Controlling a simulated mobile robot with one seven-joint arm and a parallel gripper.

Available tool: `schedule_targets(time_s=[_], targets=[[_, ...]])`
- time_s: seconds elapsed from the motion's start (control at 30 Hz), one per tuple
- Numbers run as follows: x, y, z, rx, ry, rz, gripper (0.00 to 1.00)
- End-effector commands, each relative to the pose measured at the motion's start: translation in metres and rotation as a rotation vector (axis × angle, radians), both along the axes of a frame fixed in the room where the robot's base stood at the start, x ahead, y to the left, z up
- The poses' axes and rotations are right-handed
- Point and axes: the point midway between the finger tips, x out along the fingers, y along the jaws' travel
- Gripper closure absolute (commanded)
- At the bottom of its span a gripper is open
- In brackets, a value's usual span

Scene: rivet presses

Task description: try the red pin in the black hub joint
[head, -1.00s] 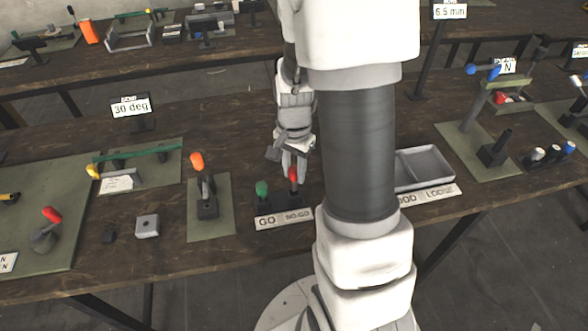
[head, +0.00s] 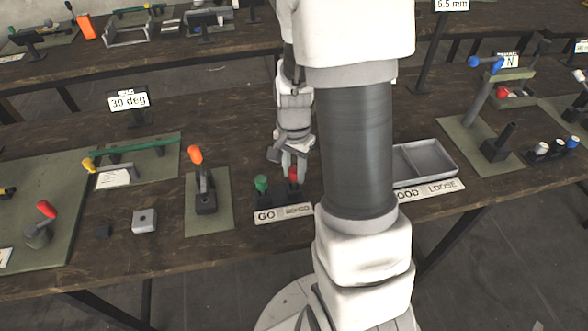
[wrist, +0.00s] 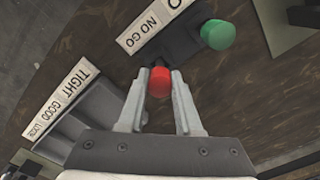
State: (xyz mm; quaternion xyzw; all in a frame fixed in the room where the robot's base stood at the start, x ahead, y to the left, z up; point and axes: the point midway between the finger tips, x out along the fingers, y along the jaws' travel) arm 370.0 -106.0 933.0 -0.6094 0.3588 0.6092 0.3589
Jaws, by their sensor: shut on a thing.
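The red pin (head: 293,174) stands upright in the black holder behind the NO-GO label, beside the green pin (head: 261,184). My gripper (head: 294,178) comes down from above with its fingers on either side of the red knob. In the wrist view the red knob (wrist: 159,84) sits between the fingertips (wrist: 159,76), and the jaws are shut on it. A black upright piece with an orange-tipped lever (head: 206,202) stands on a green mat to the left; it looks like the black hub joint. Its hole cannot be made out.
A 30 deg sign (head: 128,102) stands behind.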

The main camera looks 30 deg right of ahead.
Motion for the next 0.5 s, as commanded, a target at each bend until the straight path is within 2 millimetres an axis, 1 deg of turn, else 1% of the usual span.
schedule_targets(time_s=[0.43,0.47,0.5], targets=[[-0.0001,0.0,-0.0123,0.0,0.0,0.0,1.0],[0.0,0.0001,-0.0114,0.0,0.0,0.0,0.63],[0.0,0.0001,-0.011,0.0,0.0,0.0,0.56]])
